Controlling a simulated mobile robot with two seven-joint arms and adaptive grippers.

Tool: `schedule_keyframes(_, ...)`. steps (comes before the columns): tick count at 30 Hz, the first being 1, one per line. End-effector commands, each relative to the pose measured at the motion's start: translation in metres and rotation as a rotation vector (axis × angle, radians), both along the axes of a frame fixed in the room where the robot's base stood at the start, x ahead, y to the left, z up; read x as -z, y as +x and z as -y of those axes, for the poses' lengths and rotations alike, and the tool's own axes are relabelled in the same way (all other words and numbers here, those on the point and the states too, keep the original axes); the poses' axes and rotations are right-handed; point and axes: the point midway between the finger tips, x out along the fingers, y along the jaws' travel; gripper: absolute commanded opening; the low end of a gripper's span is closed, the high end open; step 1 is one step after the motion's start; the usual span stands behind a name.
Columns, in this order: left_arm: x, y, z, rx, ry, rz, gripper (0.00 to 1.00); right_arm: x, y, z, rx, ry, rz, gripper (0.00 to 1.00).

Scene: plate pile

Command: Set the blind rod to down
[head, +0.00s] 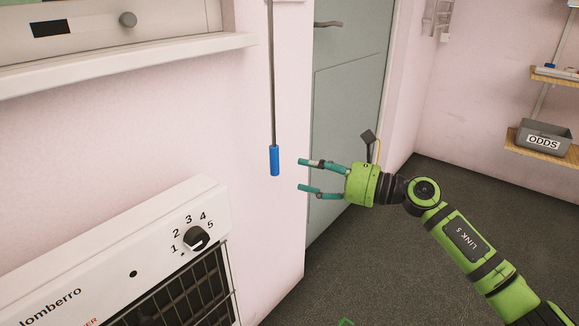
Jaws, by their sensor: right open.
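The blind rod (272,80) hangs straight down from the top of the head view, in front of the pink wall. Its lower end is a blue grip (275,161). My right gripper (303,175) is green with teal fingers and comes in from the right. Its two fingers are apart, one above the other, and point left at the blue grip. There is a small gap in the picture between the fingertips and the grip, and nothing is between the fingers. The rod's top end is out of view. My left gripper is not in view.
A white heater (133,273) with a numbered dial (197,238) stands at the lower left. A white ledge (130,62) juts out above it. A grey-green door (345,100) is behind my right gripper. A grey ODDS bin (543,138) sits on a wooden shelf at right.

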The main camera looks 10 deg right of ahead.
Motion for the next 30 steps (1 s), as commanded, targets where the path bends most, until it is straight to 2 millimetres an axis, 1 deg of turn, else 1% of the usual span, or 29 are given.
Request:
schedule_keyframes(1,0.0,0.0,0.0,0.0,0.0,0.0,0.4,0.002,-0.005,0.007,0.002,-0.002,-0.003,0.56)
schedule_keyframes(3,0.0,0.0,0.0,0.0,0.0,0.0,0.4,0.001,-0.01,0.014,0.002,0.0,-0.002,0.56)
schedule_keyframes(7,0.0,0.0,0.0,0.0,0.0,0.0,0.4,0.001,-0.015,0.02,0.0,0.0,-0.001,0.56)
schedule_keyframes(20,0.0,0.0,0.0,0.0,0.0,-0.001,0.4,0.0,-0.016,0.021,0.0,0.0,0.0,0.56)
schedule_keyframes(23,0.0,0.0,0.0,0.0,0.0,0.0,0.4,0.001,-0.016,0.018,0.004,0.029,-0.01,0.56)
schedule_keyframes(26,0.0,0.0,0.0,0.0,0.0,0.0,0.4,0.002,-0.019,0.007,0.026,0.164,-0.057,0.56)
schedule_keyframes(29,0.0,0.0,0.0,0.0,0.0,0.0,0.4,0.004,-0.022,-0.004,0.087,0.436,-0.164,0.56)
schedule_keyframes(30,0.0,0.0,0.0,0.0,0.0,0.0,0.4,0.008,-0.024,-0.005,0.123,0.575,-0.229,0.56)
